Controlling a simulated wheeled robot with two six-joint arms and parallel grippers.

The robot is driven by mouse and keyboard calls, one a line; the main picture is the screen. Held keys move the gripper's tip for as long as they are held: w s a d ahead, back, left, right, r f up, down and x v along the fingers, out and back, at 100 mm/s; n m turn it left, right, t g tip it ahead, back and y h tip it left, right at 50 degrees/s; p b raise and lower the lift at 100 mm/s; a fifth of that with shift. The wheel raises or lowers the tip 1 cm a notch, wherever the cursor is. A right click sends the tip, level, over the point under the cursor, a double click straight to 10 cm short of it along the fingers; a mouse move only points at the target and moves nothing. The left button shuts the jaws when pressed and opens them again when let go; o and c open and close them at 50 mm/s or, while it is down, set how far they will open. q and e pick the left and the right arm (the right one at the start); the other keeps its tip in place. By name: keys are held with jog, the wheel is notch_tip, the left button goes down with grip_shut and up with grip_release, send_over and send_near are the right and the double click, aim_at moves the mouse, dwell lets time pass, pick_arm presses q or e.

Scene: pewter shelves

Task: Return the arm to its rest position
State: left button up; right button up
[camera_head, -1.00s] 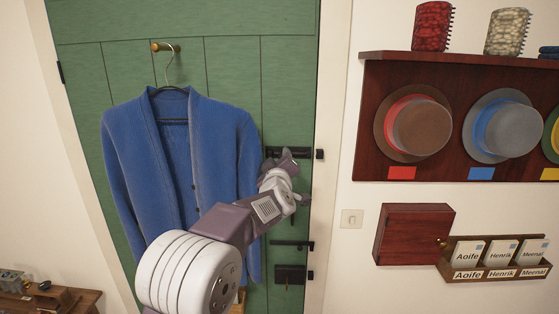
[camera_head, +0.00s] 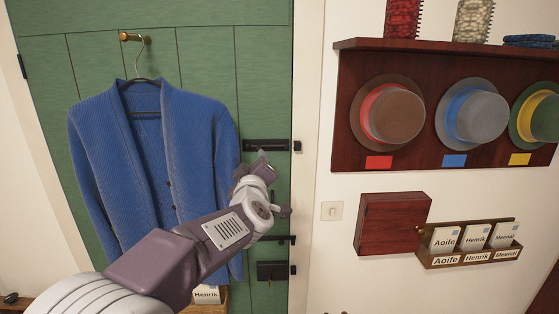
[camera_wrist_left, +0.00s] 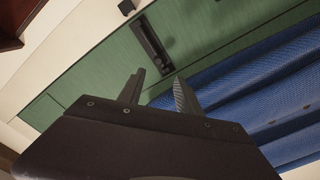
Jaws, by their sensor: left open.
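My left arm reaches in from the lower left of the head view, and its gripper (camera_head: 262,164) is in front of the green door, just right of the blue cardigan and close to the upper black bolt. In the left wrist view the two dark fingers of the left gripper (camera_wrist_left: 158,92) stand apart with nothing between them. The black bolt (camera_wrist_left: 152,45) and the cardigan (camera_wrist_left: 265,100) show beyond the fingertips there. My right gripper is in neither view.
The blue cardigan (camera_head: 205,150) hangs from a brass peg (camera_head: 135,38) on the green door (camera_head: 265,70). To the right are a dark red hat rack (camera_head: 420,155), a wooden wall box (camera_head: 393,222) and a card holder (camera_head: 470,259). The wall around the light switch (camera_head: 331,211) is clear.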

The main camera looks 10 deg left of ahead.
pick_arm(q)
jog(key=s+d+f+m+g+h+b, duration=0.1)
jog(key=s+d+f+m+g+h, duration=0.2)
jog(key=f, duration=1)
jog(key=s+f+m+g+h+b, duration=0.2)
jog(key=s+f+m+g, duration=0.15)
jog(key=f, duration=0.95)
jog(key=s+f+m+g, duration=0.2)
jog(key=s+f+g, duration=0.3)
jog(key=s, duration=0.6)
jog(key=s+d+f+m+g, duration=0.1)
jog(key=s+f+m+g, duration=0.2)
jog(key=s+f, duration=0.7)
jog(key=shift+s+g, duration=0.85)
jog(key=shift+s, duration=0.1)
